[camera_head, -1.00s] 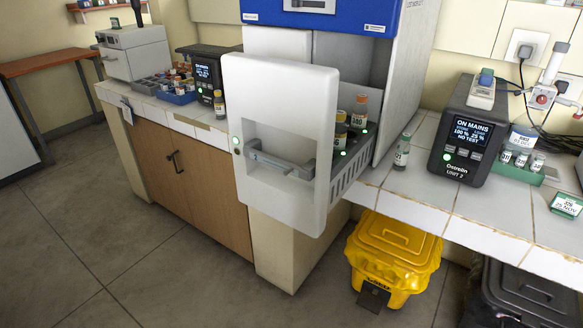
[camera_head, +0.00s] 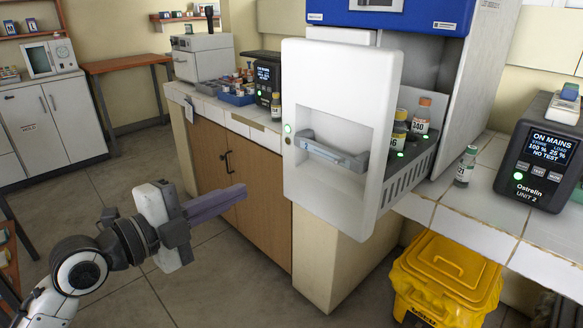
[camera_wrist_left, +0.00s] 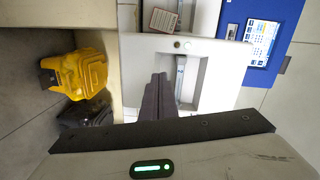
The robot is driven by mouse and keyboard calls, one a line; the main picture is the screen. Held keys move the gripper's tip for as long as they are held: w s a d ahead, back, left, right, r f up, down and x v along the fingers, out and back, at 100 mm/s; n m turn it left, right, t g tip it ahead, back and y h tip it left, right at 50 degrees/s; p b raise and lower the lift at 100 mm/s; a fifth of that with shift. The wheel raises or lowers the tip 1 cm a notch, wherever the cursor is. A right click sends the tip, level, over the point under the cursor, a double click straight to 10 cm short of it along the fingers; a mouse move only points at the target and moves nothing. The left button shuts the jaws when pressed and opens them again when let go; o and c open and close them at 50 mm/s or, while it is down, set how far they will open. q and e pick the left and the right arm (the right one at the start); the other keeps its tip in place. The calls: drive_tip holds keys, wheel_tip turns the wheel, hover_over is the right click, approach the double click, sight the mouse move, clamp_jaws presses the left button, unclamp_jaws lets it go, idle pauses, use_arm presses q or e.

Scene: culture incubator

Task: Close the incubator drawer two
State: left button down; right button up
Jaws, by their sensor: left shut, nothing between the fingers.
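The incubator drawer (camera_head: 335,110) has a tall white front with a recessed grey handle (camera_head: 334,152). It stands pulled out from the blue and white incubator (camera_head: 445,75), with several bottles (camera_head: 421,115) in its grey tray (camera_head: 408,170). My left gripper (camera_head: 240,192) is shut and empty, in front of the drawer and left of it, apart from it in the head view. In the left wrist view its dark fingers (camera_wrist_left: 158,85) point toward the drawer front (camera_wrist_left: 215,70), overlapping part of the recess beside the handle (camera_wrist_left: 180,80). My right gripper is not in view.
A tiled counter (camera_head: 465,215) carries a lone vial (camera_head: 465,166) and a dark power unit (camera_head: 537,165) right of the drawer. A yellow bin (camera_head: 450,275) stands below. Wooden cupboard doors (camera_head: 215,165) lie left of the drawer. The floor in front is free.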

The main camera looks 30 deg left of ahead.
use_arm(q)
wheel_tip(320, 180, up, 4)
drive_tip(key=m+h, duration=0.1)
drive_tip(key=m, duration=0.2)
drive_tip(key=p, duration=0.4)
approach(304, 147)
drive_tip(key=shift+t, duration=0.3)
drive_tip(key=x, duration=0.6)
drive_tip(key=shift+f, duration=0.25)
drive_tip(key=shift+w, duration=0.2)
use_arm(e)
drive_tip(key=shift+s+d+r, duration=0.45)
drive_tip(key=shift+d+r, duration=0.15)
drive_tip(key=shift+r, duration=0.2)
use_arm(q)
drive_tip(key=shift+w+d, duration=0.1)
drive_tip(key=shift+w, duration=0.05)
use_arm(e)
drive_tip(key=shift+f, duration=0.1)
